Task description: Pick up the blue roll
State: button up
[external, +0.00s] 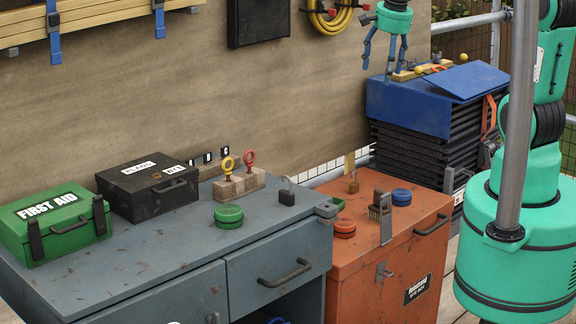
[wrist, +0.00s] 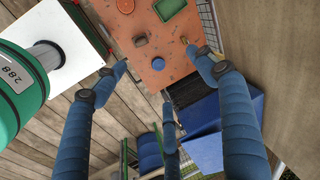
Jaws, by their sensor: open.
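The blue roll (external: 401,197) is a short, squat disc lying flat on the orange cabinet's top (external: 425,212), right of a metal bracket and near the back edge. My gripper (external: 385,68) is open and empty, high above and behind the roll, in front of the blue-covered stack. In the wrist view my gripper's blue fingers (wrist: 157,75) are spread, with the orange cabinet top (wrist: 112,42) beyond the tips.
A metal bracket (external: 384,222), red roll (external: 344,228) and brass padlock (external: 353,184) stand near the blue roll. The grey bench (external: 150,255) holds a green roll (external: 229,215) and boxes. The blue-covered stack (external: 410,105) rises behind the cabinet. A grey pole (external: 516,120) stands at right.

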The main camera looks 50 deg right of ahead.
jog(key=w+d+f+m+g+p, duration=0.1)
jog(key=w+d+f+m, duration=0.1)
jog(key=d+f+m, duration=0.4)
jog(key=w+d+f+m+p, duration=0.15)
jog(key=d+f, duration=0.25)
jog(key=f, duration=0.5)
jog(key=m+g+p, duration=0.1)
jog(key=m, duration=0.5)
send_over(402, 192)
notch_tip(402, 192, down, 14)
jog(key=shift+w+f+n+y, duration=0.1)
jog(key=shift+n+y, duration=0.15)
jog(key=shift+y, duration=0.15)
jog(key=shift+f, duration=0.1)
jog(key=shift+f+b, duration=0.65)
jog(key=shift+f, duration=3.55)
jog(key=shift+f, duration=0.1)
jog(key=shift+f+b, duration=0.7)
jog(key=shift+f, duration=1.8)
jog(key=c, duration=1.3)
